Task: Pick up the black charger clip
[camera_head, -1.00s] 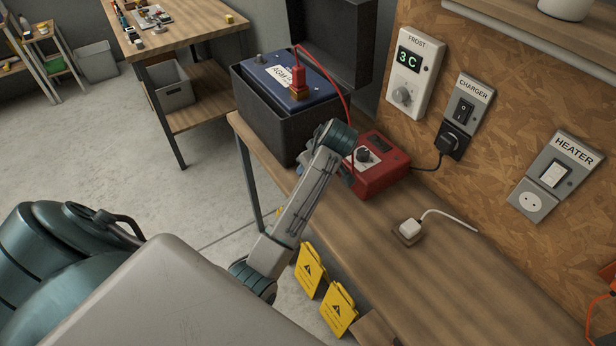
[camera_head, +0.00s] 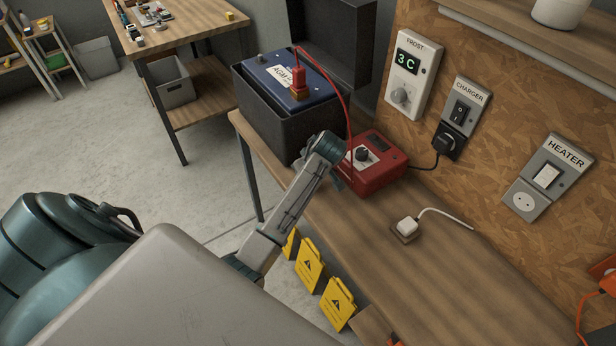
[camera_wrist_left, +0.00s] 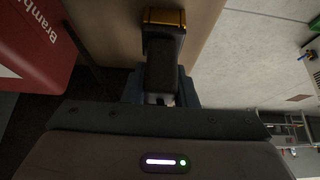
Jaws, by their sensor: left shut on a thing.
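The black charger clip (camera_wrist_left: 162,62), with a gold-coloured end, is between the fingers of my left gripper (camera_wrist_left: 160,88) in the left wrist view. The gripper is shut on it. In the head view my left arm reaches over the bench beside the red charger, and its wrist hides the gripper and the clip. The red charger (camera_head: 376,182) has a dark knob and also shows at the left of the wrist view (camera_wrist_left: 30,45). A red clip (camera_head: 299,80) sits on the blue battery (camera_head: 275,78), with a red cable running down to the charger. My right gripper is not in view.
The battery is in an open black box (camera_head: 262,125) at the far end of the bench (camera_head: 455,265). A white plug (camera_head: 406,226) lies on the bench. Yellow warning tags (camera_head: 310,266) hang along the front edge. Charger (camera_head: 459,112) and heater (camera_head: 548,175) switches are on the wall.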

